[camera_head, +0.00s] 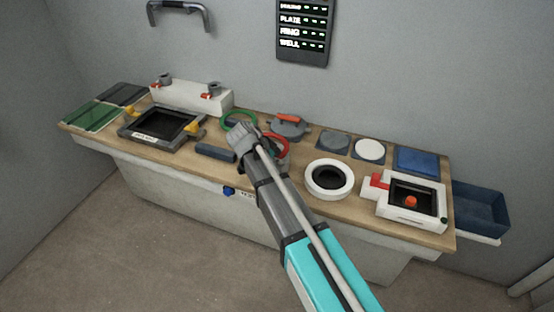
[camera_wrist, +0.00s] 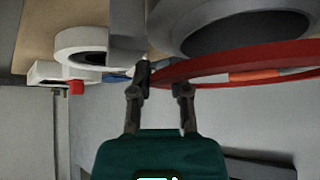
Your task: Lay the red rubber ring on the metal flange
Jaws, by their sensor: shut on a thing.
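My gripper (camera_wrist: 163,80) is shut on the red rubber ring (camera_wrist: 235,62), gripping its edge between the fingertips. The ring extends to the right in the wrist view, seen nearly edge-on. In the head view the red ring (camera_head: 277,143) shows partly behind my arm, above the bench. A grey round body with a dark opening, apparently the metal flange (camera_wrist: 178,38), lies close beyond the ring in the wrist view. I cannot tell whether they touch. In the head view my arm largely hides that spot.
A white ring (camera_head: 313,180) stands on the bench to the right, beside a white box (camera_head: 427,220) with a red knob. A green ring (camera_head: 224,121) and a grey lidded part with orange handle (camera_head: 290,129) lie behind. A dark cylinder (camera_head: 215,152) lies left.

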